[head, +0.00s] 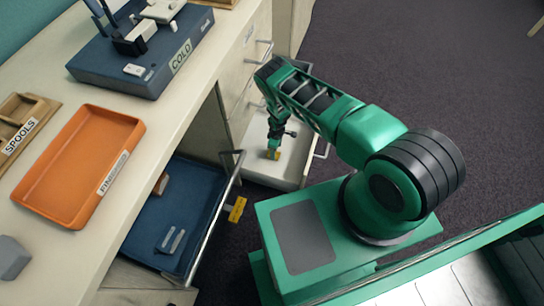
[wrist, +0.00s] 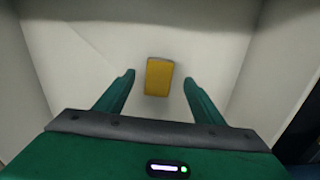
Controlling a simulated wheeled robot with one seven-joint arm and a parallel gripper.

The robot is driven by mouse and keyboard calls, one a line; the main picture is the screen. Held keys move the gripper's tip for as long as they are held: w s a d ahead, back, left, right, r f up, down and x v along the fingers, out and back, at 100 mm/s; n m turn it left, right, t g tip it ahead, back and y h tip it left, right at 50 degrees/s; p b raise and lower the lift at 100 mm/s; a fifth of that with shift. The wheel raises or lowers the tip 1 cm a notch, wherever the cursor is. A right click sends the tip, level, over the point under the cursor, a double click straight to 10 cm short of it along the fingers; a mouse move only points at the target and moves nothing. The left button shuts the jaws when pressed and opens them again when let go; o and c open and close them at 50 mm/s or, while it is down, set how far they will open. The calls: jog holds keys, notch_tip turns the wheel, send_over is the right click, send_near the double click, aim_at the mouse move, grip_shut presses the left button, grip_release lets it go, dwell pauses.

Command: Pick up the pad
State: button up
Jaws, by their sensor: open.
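A small yellow block (wrist: 159,77), which I take to be the pad, lies on the pale floor of an open drawer (head: 262,165). In the head view the yellow pad (head: 273,154) shows just under my gripper (head: 274,145). In the wrist view my gripper (wrist: 159,82) is open, with one green finger on each side of the pad and a gap on both sides. The fingers do not touch it. I cannot tell how high the fingertips are above the drawer floor.
The drawer walls stand close around my gripper. A blue drawer (head: 172,225) with small items is open at the left, with a yellow tag (head: 237,209) by its handle. On the counter are an orange tray (head: 75,170), a blue COLD box (head: 150,60) and a wooden SPOOLS holder (head: 22,122).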

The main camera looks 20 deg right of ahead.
jog(key=shift+d+f, duration=0.1)
jog(key=shift+f, duration=1.95)
jog(key=shift+c, duration=0.2)
jog(key=c, duration=1.1)
jog(key=shift+o, duration=0.2)
jog(key=shift+r, duration=0.15)
jog(key=shift+w+r, duration=0.1)
jog(key=shift+r, duration=0.45)
jog(key=r, duration=0.2)
jog(key=a+r, duration=0.1)
jog(key=shift+s+r, duration=0.25)
jog(key=shift+s, duration=0.1)
jog(key=s+a+r, duration=0.6)
jog(key=a, duration=0.2)
jog(key=shift+s+a, duration=0.15)
jog(key=shift+a, duration=0.05)
jog(key=shift+r, duration=0.1)
